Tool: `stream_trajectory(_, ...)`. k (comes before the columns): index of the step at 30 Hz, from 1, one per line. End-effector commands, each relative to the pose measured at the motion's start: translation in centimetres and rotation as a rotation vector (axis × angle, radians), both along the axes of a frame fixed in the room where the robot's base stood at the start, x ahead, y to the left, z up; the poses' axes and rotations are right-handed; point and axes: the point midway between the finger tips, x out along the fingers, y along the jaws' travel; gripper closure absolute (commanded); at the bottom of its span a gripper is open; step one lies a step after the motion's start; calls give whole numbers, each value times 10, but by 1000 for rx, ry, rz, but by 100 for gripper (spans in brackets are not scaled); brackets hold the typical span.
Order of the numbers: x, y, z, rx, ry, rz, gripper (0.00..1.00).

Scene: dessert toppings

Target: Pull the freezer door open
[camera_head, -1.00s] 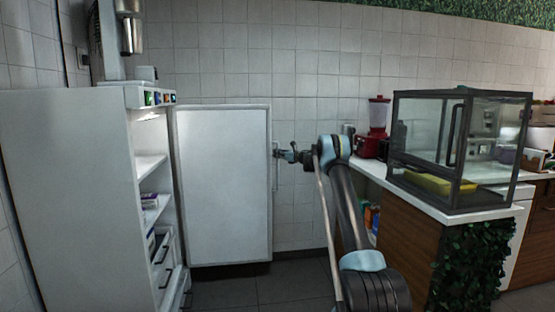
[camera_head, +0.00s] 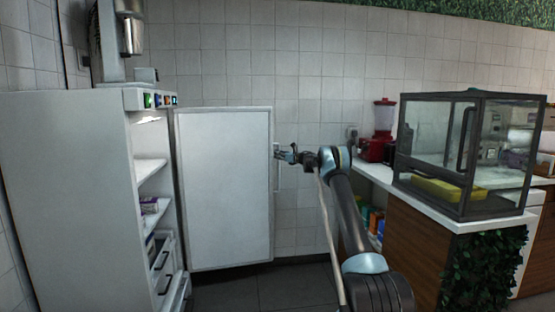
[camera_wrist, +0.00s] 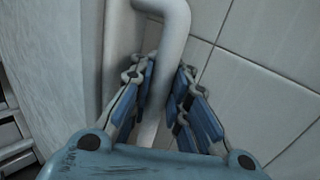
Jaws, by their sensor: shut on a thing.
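The white freezer door (camera_head: 224,188) stands swung wide open to the right of the white freezer body (camera_head: 75,200). Its inner face shows toward the head camera. A pale vertical bar handle (camera_head: 277,172) runs along the door's outer edge; in the wrist view the handle (camera_wrist: 172,60) bends near the top and runs down between the fingers. My gripper (camera_head: 285,153) is at the upper part of the handle. In the wrist view my gripper (camera_wrist: 162,100) has its blue-padded fingers on both sides of the bar, shut on it.
Freezer shelves (camera_head: 150,170) hold a few packages, with drawers (camera_head: 165,262) below. A counter to the right carries a red blender (camera_head: 383,120) and a glass display case (camera_head: 465,150). The tiled wall (camera_head: 310,80) is close behind the door. Dark floor lies in front.

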Motion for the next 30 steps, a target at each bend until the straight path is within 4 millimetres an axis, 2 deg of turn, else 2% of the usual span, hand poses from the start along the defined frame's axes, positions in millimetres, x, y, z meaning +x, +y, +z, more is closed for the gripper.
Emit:
stream_trajectory(1,4,-11,0,0,0,-16,100)
stream_trajectory(2,4,-11,0,0,0,-16,100)
stream_trajectory(3,4,-11,0,0,0,-15,78)
stream_trajectory(5,3,-10,0,0,0,-14,64)
stream_trajectory(19,-1,0,0,0,0,-2,64)
stream_trajectory(26,-15,-17,0,0,0,-2,64)
stream_trajectory(30,-29,-36,0,0,0,-3,64)
